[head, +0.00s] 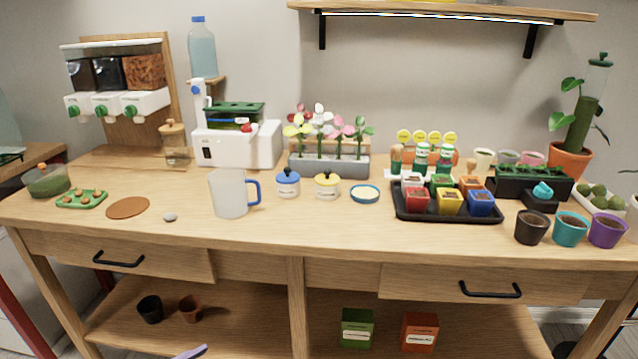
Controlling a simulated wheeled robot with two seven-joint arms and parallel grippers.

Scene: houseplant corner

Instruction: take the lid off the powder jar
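Two small white jars with labels stand side by side near the middle of the table in the head view. One has a blue lid with a dark knob (288,177), the other a yellow lid with a dark knob (326,180). Both lids sit on their jars. The labels are too small to read, so I cannot tell which is the powder jar. A clear jar with a wooden top (175,150) stands further left at the back. Neither of my grippers is in view.
A frosted jug with a blue handle (231,194) stands left of the small jars, and a blue-rimmed dish (364,193) lies to their right. A grey planter of flowers (328,165) is behind them. A black tray (398,207) holds coloured pots. The table front before the jars is clear.

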